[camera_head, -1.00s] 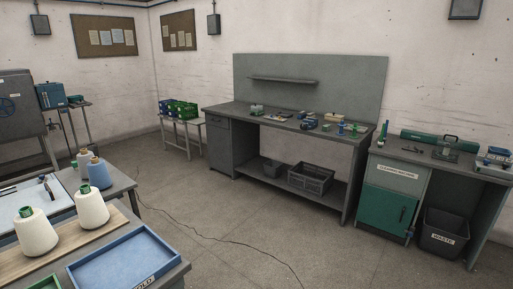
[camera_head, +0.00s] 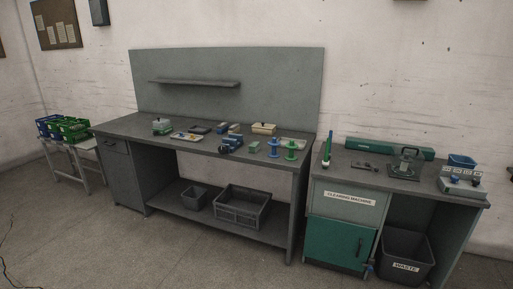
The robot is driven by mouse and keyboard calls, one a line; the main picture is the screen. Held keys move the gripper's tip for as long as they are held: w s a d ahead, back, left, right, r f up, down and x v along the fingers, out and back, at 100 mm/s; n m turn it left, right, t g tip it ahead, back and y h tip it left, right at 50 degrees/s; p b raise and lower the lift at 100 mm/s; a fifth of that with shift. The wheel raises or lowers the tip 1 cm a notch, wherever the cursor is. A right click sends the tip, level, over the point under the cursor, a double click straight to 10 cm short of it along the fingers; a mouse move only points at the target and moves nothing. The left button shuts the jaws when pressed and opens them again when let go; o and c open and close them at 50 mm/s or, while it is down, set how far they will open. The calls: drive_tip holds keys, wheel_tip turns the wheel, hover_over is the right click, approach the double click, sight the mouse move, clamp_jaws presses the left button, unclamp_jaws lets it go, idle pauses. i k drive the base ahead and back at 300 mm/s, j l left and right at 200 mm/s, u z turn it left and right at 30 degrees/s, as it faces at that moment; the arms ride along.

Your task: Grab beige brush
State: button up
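I cannot make out a beige brush for certain. A small beige-topped block (camera_head: 263,128) lies toward the back right of the grey workbench (camera_head: 120,124), too small to tell whether it is a brush or a box. Other small items lie around it: a green-and-pale object (camera_head: 162,126) at the left, a flat pale tray (camera_head: 187,138) and a dark blue tool (camera_head: 231,145) near the front edge. My gripper is not in view.
Blue and green spools (camera_head: 291,150) stand at the bench's right end. Right of it is a cleaning-machine cabinet (camera_head: 345,211) with a waste bin (camera_head: 405,256) beside it. A grey crate (camera_head: 242,207) sits on the lower shelf. The floor in front is clear.

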sight(233, 128)
drive_tip(key=i+u, duration=0.35)
drive_tip(key=i, duration=0.4)
drive_tip(key=i+l+u, duration=0.3)
drive_tip(key=i, duration=0.5)
drive_tip(key=i+j+z, duration=0.1)
drive_tip(key=i+j, duration=0.45)
drive_tip(key=i, duration=0.15)
drive_tip(key=i+j, duration=0.7)
drive_tip(key=j, duration=0.15)
drive_tip(key=i+j+z, duration=0.15)
drive_tip(key=j, duration=0.15)
drive_tip(key=i+j, duration=0.15)
drive_tip(key=j, duration=0.15)
drive_tip(key=i+j+z, duration=0.1)
drive_tip(key=j, duration=0.2)
